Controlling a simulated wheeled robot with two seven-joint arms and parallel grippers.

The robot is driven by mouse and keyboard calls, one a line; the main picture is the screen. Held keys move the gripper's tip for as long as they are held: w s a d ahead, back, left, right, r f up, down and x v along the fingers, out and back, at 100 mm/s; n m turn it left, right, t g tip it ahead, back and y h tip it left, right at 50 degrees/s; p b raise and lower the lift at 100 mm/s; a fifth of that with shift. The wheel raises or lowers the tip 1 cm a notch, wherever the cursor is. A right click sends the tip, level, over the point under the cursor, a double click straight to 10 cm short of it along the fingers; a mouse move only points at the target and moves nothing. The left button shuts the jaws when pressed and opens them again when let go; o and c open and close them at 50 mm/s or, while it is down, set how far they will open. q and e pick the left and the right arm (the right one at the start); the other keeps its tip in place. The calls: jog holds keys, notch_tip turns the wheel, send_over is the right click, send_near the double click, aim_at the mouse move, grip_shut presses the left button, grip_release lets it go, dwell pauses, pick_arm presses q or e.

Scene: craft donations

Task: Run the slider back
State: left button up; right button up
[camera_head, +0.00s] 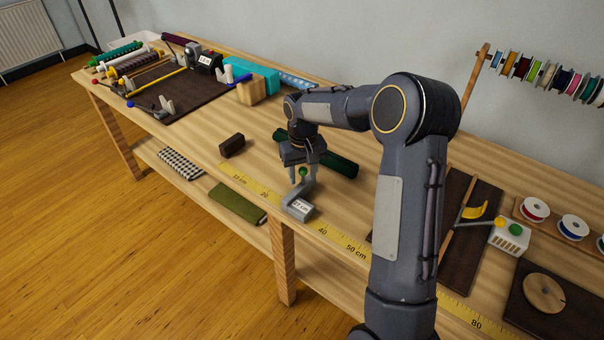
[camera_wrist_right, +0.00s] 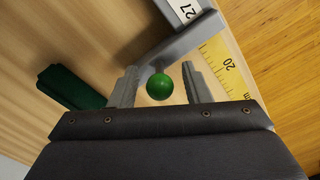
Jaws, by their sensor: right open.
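The grey slider (camera_head: 300,208) sits on the yellow measuring tape (camera_head: 258,189) along the table's front edge, with a small number label on it. A green ball knob (camera_head: 303,171) stands at the end of its grey arm. My right gripper (camera_head: 304,180) is over the slider with its fingers around the knob. In the right wrist view the green knob (camera_wrist_right: 159,87) lies between the two open fingertips, with a gap on each side. The slider's label (camera_wrist_right: 187,10) shows there at the top, reading about 27. My left gripper is not in view.
A dark green roll (camera_head: 335,161) lies behind the gripper. A dark brown block (camera_head: 232,145) stands left of it near the tape. To the right are a dark board (camera_head: 462,270) and a white box with coloured knobs (camera_head: 497,239).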

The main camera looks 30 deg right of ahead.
jog(key=shift+f, duration=0.35)
grip_shut()
jog(key=shift+s, duration=0.1)
jog(key=s+d, duration=0.2)
jog(key=s, duration=0.3)
jog(key=s+d+b, duration=0.1)
jog(key=s+d, duration=0.1)
jog(key=s, duration=0.3)
jog(key=s+d+b, duration=0.1)
jog(key=s+d, duration=0.1)
jog(key=s, duration=0.3)
jog(key=shift+s+d, duration=0.25)
